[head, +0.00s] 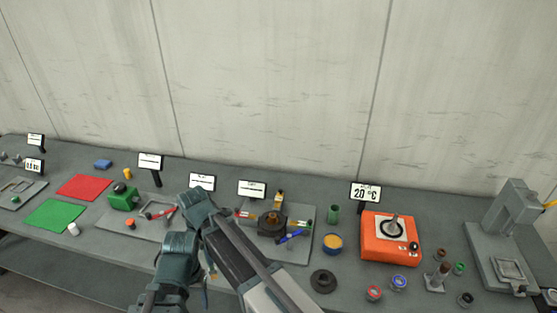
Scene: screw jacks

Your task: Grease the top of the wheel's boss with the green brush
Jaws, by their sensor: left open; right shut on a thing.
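My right gripper (193,197) is the upper one, at the end of the arm crossing the bottom middle. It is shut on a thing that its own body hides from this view. My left gripper (150,299) is the lower one, open near the table's front edge. A dark round holder (271,223) stands on a grey plate right of my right gripper, with red, green, blue and yellow-orange coloured parts around it. A black disc with a raised centre (323,281) lies on the bench further right. I cannot tell for sure which piece is the green brush.
A grey board (113,218) carries a green block (123,199) and red parts, partly behind my arms. An orange box (390,238), a yellow-topped pot (333,243) and a green cup (333,214) stand right. A grey press (508,220) stands far right.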

